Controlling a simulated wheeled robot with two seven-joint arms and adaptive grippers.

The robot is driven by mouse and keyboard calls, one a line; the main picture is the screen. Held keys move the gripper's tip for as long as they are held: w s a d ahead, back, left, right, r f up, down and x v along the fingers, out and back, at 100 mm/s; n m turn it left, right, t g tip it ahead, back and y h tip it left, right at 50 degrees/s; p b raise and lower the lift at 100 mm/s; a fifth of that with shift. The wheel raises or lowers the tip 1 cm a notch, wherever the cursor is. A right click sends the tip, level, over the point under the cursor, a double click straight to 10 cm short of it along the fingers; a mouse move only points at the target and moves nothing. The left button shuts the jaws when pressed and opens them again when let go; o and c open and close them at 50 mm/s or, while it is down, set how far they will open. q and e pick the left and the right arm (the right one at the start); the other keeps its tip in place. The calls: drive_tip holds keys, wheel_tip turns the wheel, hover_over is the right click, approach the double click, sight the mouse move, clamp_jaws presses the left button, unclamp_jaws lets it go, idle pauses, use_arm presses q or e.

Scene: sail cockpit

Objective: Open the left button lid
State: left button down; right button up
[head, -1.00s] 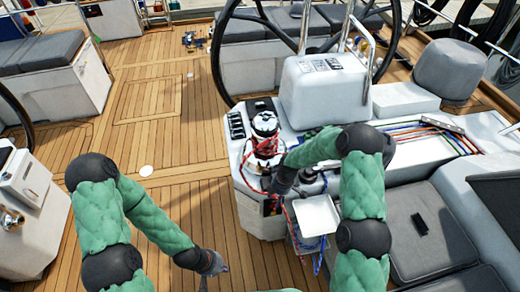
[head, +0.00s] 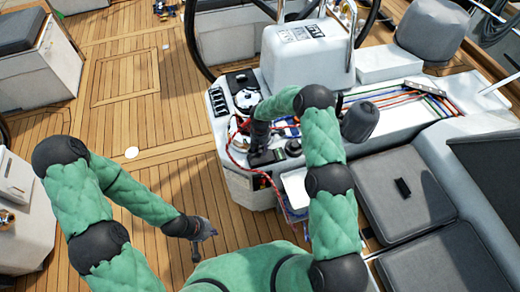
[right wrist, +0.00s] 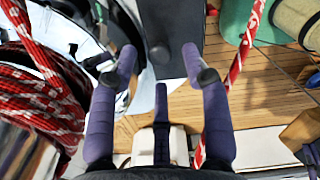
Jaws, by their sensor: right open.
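Two dark round caps sit on the white console (head: 235,158) in the head view. The left one (head: 262,158) is partly covered by my right gripper, and the right one (head: 293,147) lies beside it. They look like the button lids; both appear shut, but the left one is hard to make out. My right gripper points down over the console by the left cap, its fingertips hidden in the head view. In the right wrist view my right gripper (right wrist: 160,55) is open, with nothing clearly held between its fingers. My left gripper (head: 205,232) hangs low over the deck, away from the console.
A winch (head: 247,100) with red rope (head: 236,140) stands just behind my right gripper. Red-and-white rope (right wrist: 40,85) also shows close to the fingers in the wrist view. A white tray (head: 294,188) is at the console's front.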

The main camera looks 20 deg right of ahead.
drive_tip(key=shift+f, duration=1)
clamp_jaws()
drive_tip(key=shift+w, duration=0.1)
